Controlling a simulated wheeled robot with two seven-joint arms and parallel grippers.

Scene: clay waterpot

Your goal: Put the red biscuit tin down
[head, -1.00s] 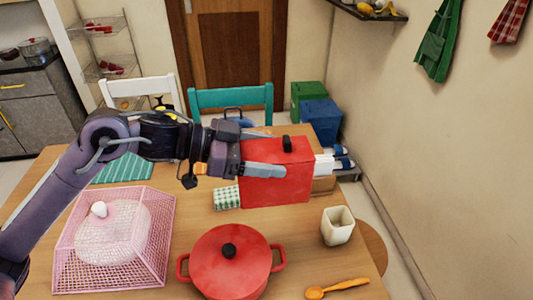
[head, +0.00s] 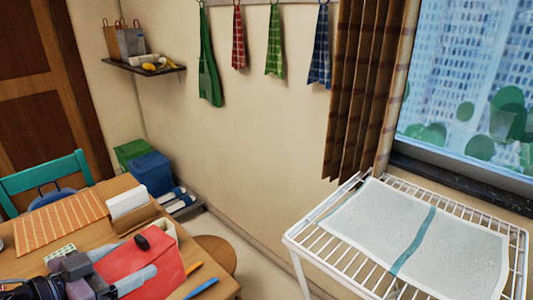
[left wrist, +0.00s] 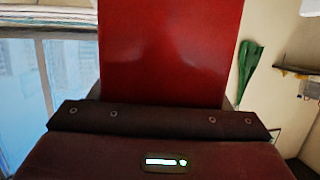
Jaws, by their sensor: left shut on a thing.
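The red biscuit tin (head: 165,268), with a black knob on its lid, is at the bottom left of the head view. My left gripper (head: 122,268) is shut on it, with pale fingers along the tin. In the left wrist view the red face of the tin (left wrist: 170,50) fills the upper middle, right in front of the gripper. The lower part of the tin is cut off by the head view's edge, so I cannot tell whether it touches the wooden table (head: 98,235). My right gripper is not in view.
A white wire rack (head: 300,243) with a pale cloth (head: 385,230) stands at the right by the window. A striped orange mat (head: 60,222) and a white-topped brown box (head: 127,203) lie behind the tin. A round stool (head: 217,255) stands beside the table.

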